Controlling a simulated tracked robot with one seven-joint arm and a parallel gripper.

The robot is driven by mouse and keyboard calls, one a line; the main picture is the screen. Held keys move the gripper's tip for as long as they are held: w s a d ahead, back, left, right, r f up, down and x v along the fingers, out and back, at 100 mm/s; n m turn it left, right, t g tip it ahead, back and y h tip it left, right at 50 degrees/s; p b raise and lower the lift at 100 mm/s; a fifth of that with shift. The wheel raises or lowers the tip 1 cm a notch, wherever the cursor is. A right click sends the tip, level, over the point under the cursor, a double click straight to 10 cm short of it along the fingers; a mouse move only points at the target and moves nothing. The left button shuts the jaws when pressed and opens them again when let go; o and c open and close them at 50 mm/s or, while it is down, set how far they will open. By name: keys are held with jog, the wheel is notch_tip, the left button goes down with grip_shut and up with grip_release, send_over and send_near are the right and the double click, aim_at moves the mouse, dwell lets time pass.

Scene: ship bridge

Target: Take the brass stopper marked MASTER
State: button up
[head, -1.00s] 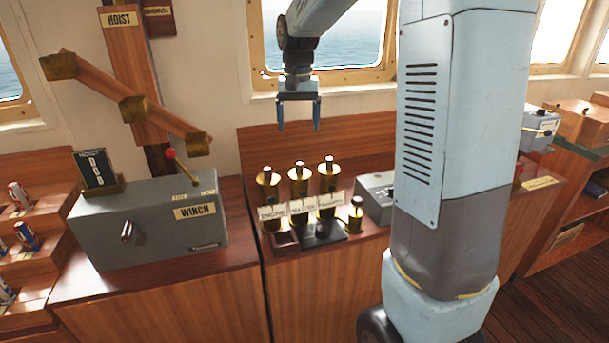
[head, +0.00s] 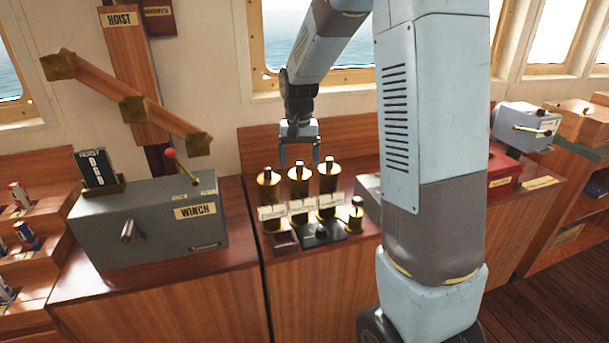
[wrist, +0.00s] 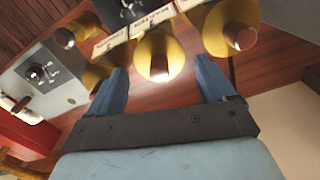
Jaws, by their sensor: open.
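Three upright brass pipes stand in a row on the wooden counter, each topped by a stopper and with a white label in front. The middle label (head: 302,207) seems to read MASTER, though the letters are small and blurred. Its stopper (head: 299,169) sits in the top of the middle pipe (head: 299,187). My gripper (head: 299,162) is open and empty, pointing down just above and behind that stopper. In the wrist view, the middle stopper (wrist: 159,68) shows between and beyond my two fingers (wrist: 165,85), apart from both.
The left pipe (head: 269,192) and right pipe (head: 329,188) stand close on either side. A small brass fitting (head: 356,214) stands to the right, in front of a grey box (head: 367,190). The grey winch box (head: 150,222) is at left. A wooden back panel rises behind the pipes.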

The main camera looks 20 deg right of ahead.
aim_at(300, 173)
jog(key=shift+f, duration=1.35)
jog(key=c, duration=0.9)
jog(key=shift+o, duration=0.2)
jog(key=shift+r, duration=0.15)
